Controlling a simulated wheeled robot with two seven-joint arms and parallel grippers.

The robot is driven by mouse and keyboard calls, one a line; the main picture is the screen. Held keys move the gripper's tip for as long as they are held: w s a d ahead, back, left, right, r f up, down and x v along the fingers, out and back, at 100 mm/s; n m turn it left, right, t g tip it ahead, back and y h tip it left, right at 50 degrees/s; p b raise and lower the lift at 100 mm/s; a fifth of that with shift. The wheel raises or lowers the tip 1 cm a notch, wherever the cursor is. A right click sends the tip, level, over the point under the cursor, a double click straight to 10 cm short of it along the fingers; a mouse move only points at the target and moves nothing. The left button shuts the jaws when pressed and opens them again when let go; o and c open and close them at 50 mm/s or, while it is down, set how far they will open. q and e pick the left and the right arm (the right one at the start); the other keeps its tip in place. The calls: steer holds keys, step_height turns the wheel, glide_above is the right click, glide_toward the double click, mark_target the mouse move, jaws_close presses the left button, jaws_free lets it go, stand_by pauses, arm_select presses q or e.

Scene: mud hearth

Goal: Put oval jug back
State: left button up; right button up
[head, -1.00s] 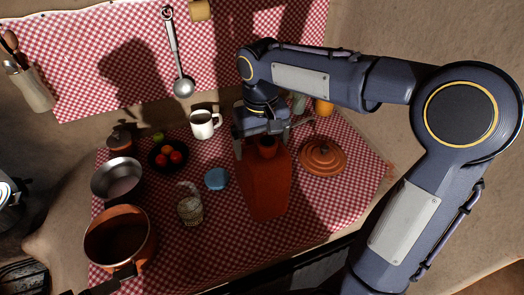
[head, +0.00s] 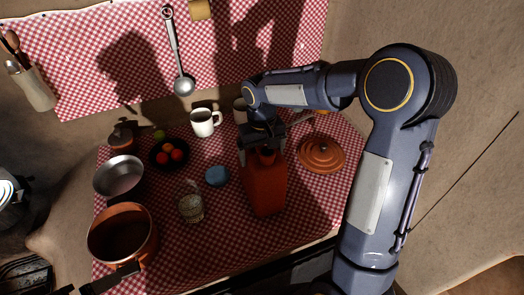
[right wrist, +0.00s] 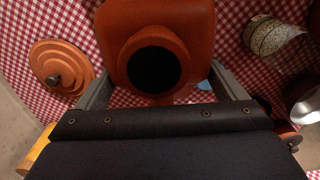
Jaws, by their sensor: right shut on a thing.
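The oval jug (head: 266,188) is a tall orange-red vessel with a narrow dark mouth, upright at the middle of the checked cloth. I cannot tell whether its base touches the cloth. My right gripper (head: 262,152) comes down from above and is shut on it near the neck, hiding part of its top. In the right wrist view the jug's shoulder (right wrist: 190,18) and round mouth lie between the two fingers (right wrist: 165,86). My left gripper is not in view.
A terracotta lid (head: 321,154) lies right of the jug. A blue disc (head: 216,176) and a glass (head: 191,206) stand to its left. A white mug (head: 204,122), fruit bowl (head: 158,166), steel bowl (head: 118,176) and copper pot (head: 120,232) are further left.

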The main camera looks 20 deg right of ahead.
steer(key=shift+f, duration=0.15)
steer(key=o, duration=1.8)
steer(key=shift+c, duration=0.2)
